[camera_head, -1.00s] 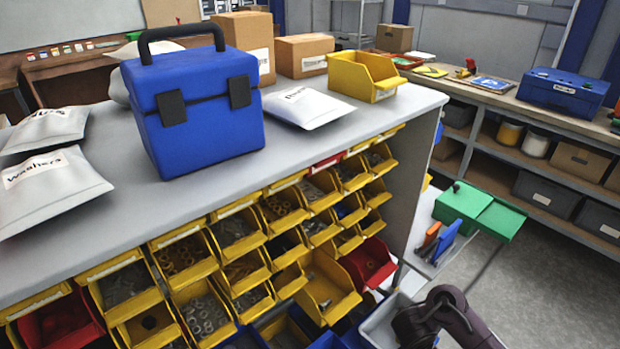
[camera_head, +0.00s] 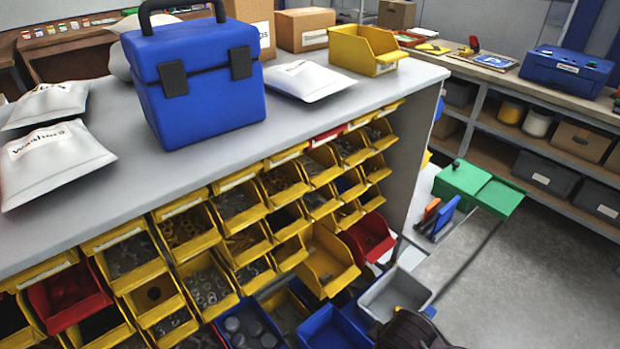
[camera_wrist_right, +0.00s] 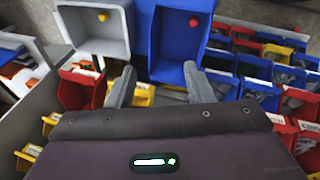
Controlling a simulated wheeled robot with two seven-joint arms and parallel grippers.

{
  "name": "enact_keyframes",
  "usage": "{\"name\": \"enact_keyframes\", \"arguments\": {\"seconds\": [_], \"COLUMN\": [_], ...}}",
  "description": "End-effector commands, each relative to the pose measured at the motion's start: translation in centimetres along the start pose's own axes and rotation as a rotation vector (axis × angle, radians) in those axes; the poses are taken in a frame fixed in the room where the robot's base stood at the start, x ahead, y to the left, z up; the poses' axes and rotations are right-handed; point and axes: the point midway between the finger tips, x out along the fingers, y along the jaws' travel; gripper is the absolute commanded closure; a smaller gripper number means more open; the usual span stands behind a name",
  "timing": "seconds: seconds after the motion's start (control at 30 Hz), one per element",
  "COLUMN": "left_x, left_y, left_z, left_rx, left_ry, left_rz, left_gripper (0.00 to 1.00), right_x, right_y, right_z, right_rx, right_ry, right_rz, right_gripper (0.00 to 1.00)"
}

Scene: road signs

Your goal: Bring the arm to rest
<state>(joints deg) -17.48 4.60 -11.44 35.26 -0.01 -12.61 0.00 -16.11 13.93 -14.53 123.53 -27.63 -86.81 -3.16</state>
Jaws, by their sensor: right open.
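My right gripper (camera_wrist_right: 158,85) shows in the right wrist view with its two grey fingers apart and nothing between them. Beyond the fingertips are a grey bin (camera_wrist_right: 92,38) with a small yellow round thing in it and a blue bin (camera_wrist_right: 180,55) with a small red round thing in it. In the head view only a dark part of my right arm (camera_head: 412,332) shows at the bottom edge, just below a grey bin (camera_head: 393,293). My left gripper is in no view.
A shelf unit with rows of yellow bins (camera_head: 183,228) fills the middle. On its top (camera_head: 150,190) stand a blue toolbox (camera_head: 198,95), white bags (camera_head: 55,160) and a yellow bin (camera_head: 365,55). A green box (camera_head: 462,178) sits at the right. Grey floor (camera_head: 540,275) is open there.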

Motion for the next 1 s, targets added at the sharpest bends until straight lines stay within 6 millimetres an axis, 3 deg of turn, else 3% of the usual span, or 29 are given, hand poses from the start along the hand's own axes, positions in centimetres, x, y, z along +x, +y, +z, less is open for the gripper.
{"name": "enact_keyframes", "arguments": {"seconds": [0.2, 0.53, 0.87, 1.0], "left_x": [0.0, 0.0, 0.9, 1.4], "left_y": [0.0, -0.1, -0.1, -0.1], "left_z": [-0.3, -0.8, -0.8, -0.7], "left_rx": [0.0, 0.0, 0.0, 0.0], "left_ry": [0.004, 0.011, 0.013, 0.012], "left_rz": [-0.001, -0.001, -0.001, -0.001], "left_gripper": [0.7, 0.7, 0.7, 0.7], "right_x": [-3.6, -7.3, 1.3, 5.8], "right_y": [-0.1, 0.1, -1.1, -2.1], "right_z": [2.6, 6.4, 6.6, 7.2], "right_rx": [0.356, 0.734, 0.712, 0.709], "right_ry": [0.016, 0.009, -0.016, -0.029], "right_rz": [-0.025, -0.048, -0.06, -0.068], "right_gripper": [0.52, 0.52, 0.52, 0.52]}}
